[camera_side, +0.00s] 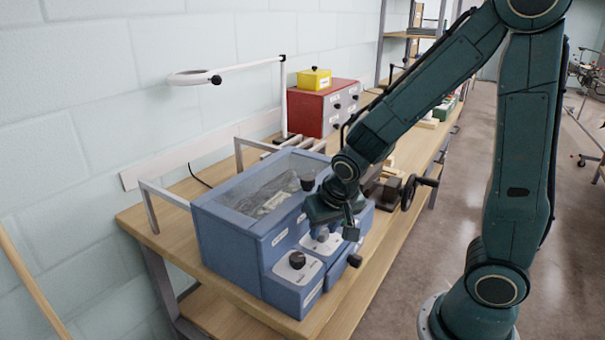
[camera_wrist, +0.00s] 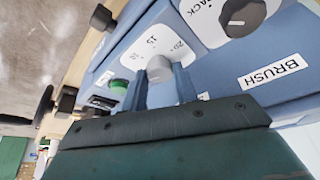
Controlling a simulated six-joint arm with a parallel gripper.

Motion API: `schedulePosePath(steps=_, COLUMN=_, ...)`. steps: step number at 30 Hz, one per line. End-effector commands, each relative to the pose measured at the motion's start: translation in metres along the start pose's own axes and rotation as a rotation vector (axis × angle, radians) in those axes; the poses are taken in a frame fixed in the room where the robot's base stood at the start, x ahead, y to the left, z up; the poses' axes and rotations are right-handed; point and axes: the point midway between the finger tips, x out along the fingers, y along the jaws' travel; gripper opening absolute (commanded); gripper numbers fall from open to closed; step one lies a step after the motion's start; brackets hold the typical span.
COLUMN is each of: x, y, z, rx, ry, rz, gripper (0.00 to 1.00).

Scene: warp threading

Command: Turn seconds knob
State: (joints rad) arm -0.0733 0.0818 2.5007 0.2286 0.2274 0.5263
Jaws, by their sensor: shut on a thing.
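A round grey knob (camera_wrist: 159,66) stands on a white dial plate (camera_wrist: 136,55) with numbers such as 15 and 20, on the sloped front of a blue machine (camera_side: 232,240). No word "seconds" is readable on the plate. My gripper (camera_wrist: 161,84) is shut on this grey knob, with one finger on each side of it. In the side view my gripper (camera_side: 321,236) reaches down to the front panel, and my wrist hides most of the knob. The direction the knob points is not clear.
A black knob (camera_side: 297,260) on a white plate sits on the panel to the left; it also shows in the wrist view (camera_wrist: 243,14), near a BRUSH label (camera_wrist: 272,71). Another black knob (camera_side: 355,260) sticks out at the machine's front. A green button (camera_wrist: 119,86) is nearby.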

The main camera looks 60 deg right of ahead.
Motion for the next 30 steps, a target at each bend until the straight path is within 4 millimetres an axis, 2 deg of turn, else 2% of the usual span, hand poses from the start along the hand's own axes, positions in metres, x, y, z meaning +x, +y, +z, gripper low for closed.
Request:
schedulePosePath(steps=18, x=0.0003, y=-0.0046, z=-0.0014, rx=0.399, ry=0.002, rz=0.165, gripper=0.07)
schedulePosePath(steps=30, x=0.0004, y=-0.0046, z=-0.0015, rx=0.459, ry=0.001, rz=0.189, gripper=0.07)
